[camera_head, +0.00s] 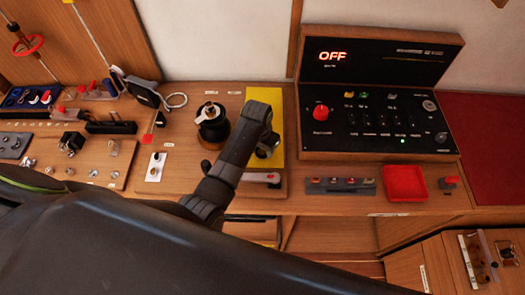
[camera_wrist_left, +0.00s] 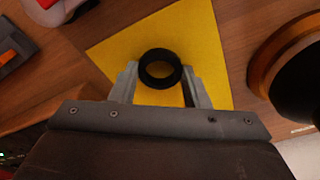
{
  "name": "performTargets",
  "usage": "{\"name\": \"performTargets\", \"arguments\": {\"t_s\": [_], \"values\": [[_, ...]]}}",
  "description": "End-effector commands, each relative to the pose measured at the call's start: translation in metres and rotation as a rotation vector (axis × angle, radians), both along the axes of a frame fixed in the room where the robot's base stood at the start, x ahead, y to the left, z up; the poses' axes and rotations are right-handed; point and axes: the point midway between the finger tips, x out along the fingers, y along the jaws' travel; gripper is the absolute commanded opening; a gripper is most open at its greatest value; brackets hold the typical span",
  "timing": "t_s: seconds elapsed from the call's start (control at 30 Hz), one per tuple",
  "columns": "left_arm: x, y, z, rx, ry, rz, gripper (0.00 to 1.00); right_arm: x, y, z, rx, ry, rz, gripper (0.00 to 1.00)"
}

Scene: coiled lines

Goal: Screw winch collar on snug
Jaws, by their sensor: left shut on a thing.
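The winch collar (camera_wrist_left: 147,78) is a black ring seen in the left wrist view between the two grey fingers of my left gripper (camera_wrist_left: 160,84). The fingers are shut on its sides, over a yellow mat (camera_wrist_left: 210,45). I cannot tell whether the collar touches the mat. In the head view my left gripper (camera_head: 266,150) is over the yellow mat (camera_head: 265,93), and the collar is not clear there. The winch (camera_head: 211,128), a black drum on a wooden base, stands left of the gripper. It also shows at the right edge of the wrist view (camera_wrist_left: 300,60). My right gripper is not in view.
A control panel (camera_head: 380,100) reading OFF stands at the back right. A red tray (camera_head: 404,184) and a switch strip (camera_head: 340,186) lie in front of it. Small fittings crowd the left side.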

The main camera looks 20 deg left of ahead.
Motion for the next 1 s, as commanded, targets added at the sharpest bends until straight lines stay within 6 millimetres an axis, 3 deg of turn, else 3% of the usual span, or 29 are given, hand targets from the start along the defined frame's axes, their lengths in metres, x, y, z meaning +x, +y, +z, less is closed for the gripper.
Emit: {"name": "performTargets", "arguments": {"t_s": [0.47, 0.8, 1.0], "values": [[0.000, 0.000, 0.003, 0.000, 0.001, 0.000, 0.20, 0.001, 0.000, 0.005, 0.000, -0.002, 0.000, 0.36], [0.000, 0.000, 0.024, 0.000, -0.001, 0.000, 0.20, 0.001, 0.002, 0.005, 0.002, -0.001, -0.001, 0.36], [0.000, 0.000, 0.025, 0.000, 0.001, 0.000, 0.20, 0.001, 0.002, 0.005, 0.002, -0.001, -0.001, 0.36]]}}
